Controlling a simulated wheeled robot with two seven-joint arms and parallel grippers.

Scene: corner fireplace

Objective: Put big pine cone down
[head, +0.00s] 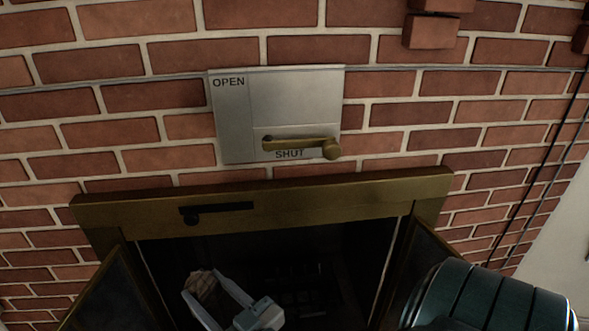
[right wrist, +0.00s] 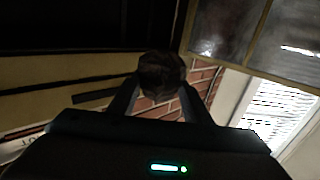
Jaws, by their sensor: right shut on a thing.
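The big pine cone (head: 203,287), brown and rounded, is held between the fingertips of my right gripper (head: 205,284) in the head view. The gripper is shut on it, in front of the dark fireplace opening (head: 310,268). The right wrist view shows the pine cone (right wrist: 161,70) as a dark lump between the two fingers. How far inside the opening it is, I cannot tell. Nothing clearly shows touching its underside. My left gripper is not in view.
A brass frame (head: 300,200) tops the opening. Glass doors stand open at the left (head: 105,303) and right (head: 425,262). A metal damper plate (head: 235,120) with a brass handle (head: 300,146) is on the brick wall above. A dim grate shows inside the opening.

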